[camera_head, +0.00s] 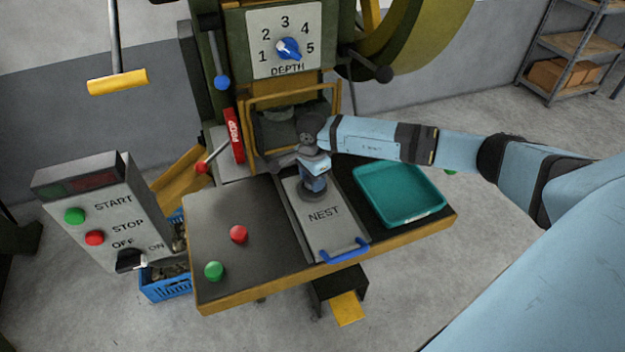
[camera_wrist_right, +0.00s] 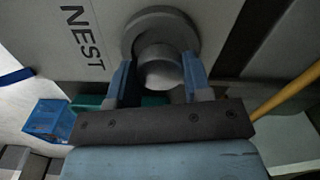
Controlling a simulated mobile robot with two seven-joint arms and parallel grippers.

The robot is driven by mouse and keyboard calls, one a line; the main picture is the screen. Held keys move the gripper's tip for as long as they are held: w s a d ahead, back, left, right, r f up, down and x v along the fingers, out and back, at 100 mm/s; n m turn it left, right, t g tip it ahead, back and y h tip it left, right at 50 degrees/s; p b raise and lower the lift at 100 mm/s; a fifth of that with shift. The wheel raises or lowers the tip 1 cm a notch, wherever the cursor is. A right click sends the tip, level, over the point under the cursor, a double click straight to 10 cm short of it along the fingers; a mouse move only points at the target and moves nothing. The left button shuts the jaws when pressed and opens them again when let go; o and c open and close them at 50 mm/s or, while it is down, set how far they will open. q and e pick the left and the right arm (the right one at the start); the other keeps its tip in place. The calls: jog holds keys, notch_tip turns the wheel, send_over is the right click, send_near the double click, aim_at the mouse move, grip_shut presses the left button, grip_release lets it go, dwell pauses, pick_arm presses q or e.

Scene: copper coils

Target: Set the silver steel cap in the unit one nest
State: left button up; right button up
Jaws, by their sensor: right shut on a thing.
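The silver steel cap (camera_wrist_right: 160,72) is between the two blue fingers of my right gripper (camera_wrist_right: 157,80), which is shut on it. The round grey nest (camera_wrist_right: 138,28) is right behind the cap in the right wrist view; whether the cap touches it or sits in it, I cannot tell. In the head view my right gripper (camera_head: 314,184) points down over the nest ring (camera_head: 305,196) on the grey plate marked NEST (camera_head: 323,228). The cap is hidden there by the gripper. My left gripper is not in view.
A teal tray (camera_head: 398,192) lies right of the plate, under my right arm. The plate has a blue handle (camera_head: 344,250) at its front. Red (camera_head: 239,234) and green (camera_head: 214,271) buttons stand on the table's left. The press frame (camera_head: 262,92) rises behind; a control box (camera_head: 105,215) stands left.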

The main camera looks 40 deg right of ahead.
jog(key=shift+f, duration=0.45)
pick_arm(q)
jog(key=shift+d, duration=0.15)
